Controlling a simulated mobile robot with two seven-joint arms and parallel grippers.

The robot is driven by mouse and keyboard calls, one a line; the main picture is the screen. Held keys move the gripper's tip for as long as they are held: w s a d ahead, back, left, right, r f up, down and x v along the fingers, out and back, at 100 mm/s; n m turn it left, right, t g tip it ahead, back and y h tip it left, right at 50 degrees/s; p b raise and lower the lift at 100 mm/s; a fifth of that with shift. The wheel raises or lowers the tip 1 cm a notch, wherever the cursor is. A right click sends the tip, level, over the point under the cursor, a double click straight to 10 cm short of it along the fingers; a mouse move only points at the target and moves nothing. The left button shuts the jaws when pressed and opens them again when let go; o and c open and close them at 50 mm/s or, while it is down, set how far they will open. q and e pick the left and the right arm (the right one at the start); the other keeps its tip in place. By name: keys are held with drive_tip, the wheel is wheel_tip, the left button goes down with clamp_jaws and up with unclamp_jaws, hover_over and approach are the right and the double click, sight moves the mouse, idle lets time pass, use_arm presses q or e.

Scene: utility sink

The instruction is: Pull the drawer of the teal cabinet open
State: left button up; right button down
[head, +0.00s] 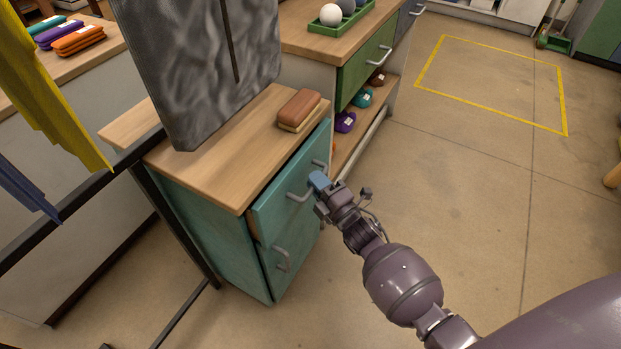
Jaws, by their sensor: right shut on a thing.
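The teal cabinet (215,235) with a wooden top stands at the centre left of the head view. Its drawer (272,208) is the upper front panel, and it stands out a little from the cabinet body, with a strip of pale wood showing at its left edge. A grey bar handle (299,194) is on the drawer front. My right gripper (318,181), with blue fingertips, is at the handle and shut on it, hiding the handle's middle. My left gripper is not in view.
A lower door with its own handle (282,260) is below the drawer. A brown brush-like block (299,108) lies on the cabinet top. A grey hanging cloth (205,70) and a dark rack frame (180,225) stand at the left. The floor (470,190) to the right is open.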

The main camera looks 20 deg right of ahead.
use_arm(q)
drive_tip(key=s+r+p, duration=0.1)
drive_tip(key=p, duration=0.2)
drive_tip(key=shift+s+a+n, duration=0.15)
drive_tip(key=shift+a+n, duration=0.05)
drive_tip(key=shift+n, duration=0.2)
use_arm(e)
drive_tip(key=s+d, duration=1.7)
drive_tip(key=s, duration=0.4)
drive_tip(key=shift+s, duration=0.4)
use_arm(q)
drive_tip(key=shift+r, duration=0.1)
use_arm(e)
drive_tip(key=c, duration=1.1)
unclamp_jaws()
drive_tip(key=shift+c, duration=0.2)
drive_tip(key=v, duration=1)
drive_tip(key=shift+s, duration=0.35)
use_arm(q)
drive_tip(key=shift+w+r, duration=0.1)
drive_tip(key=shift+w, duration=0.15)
use_arm(e)
drive_tip(key=shift+d, duration=0.15)
